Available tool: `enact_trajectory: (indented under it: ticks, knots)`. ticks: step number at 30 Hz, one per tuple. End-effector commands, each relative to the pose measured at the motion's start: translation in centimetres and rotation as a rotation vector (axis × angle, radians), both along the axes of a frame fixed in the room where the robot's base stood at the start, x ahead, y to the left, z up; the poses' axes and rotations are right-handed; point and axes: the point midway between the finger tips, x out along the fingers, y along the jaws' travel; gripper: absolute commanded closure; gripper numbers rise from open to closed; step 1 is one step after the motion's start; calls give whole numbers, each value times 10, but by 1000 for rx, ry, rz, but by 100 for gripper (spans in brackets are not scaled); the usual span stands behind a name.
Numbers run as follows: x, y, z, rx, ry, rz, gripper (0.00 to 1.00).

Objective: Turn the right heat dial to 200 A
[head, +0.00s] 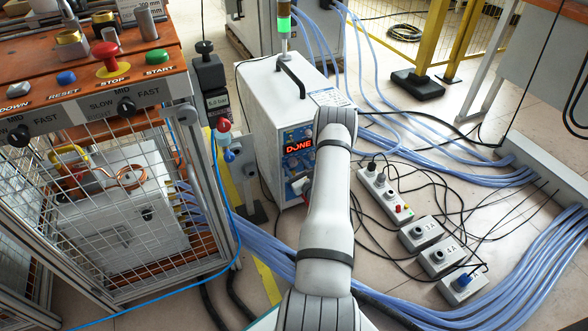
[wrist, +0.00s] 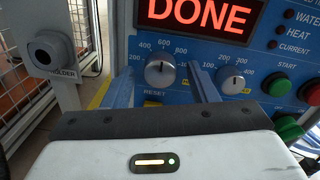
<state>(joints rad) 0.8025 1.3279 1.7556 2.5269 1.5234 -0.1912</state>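The heater's blue front panel shows a red DONE display (wrist: 200,12) in the wrist view. Below it are two grey dials. The left dial (wrist: 160,72) has marks from 200 to 800. The right heat dial (wrist: 230,80) sits to its right, with a 200 mark at its upper left; its exact setting is too small to read. My gripper (wrist: 162,84) is open and empty, its two blue-grey fingers apart. The left dial shows between the fingers, the right dial just right of the right finger. In the head view, my arm partly hides the panel of the heater (head: 272,105).
A holder post (wrist: 50,52) stands left of the panel. Green and red buttons (wrist: 278,84) are at the panel's right. In the head view, a caged control bench (head: 120,200) is at left; blue hoses (head: 410,155) and cable boxes (head: 420,232) lie on the floor at right.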

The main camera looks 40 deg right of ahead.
Motion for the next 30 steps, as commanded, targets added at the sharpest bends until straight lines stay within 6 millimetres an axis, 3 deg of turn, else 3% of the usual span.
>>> enact_trajectory:
  ticks: [16, 17, 21, 30]
  knots:
    - [-1, 0, 0, 0, 0, 1, 91]
    - [-1, 16, -1, 3, 4, 2, 91]
    - [0, 5, -1, -5, 4, 5, 92]
    - [1, 3, -2, -114, 30, 8, 92]
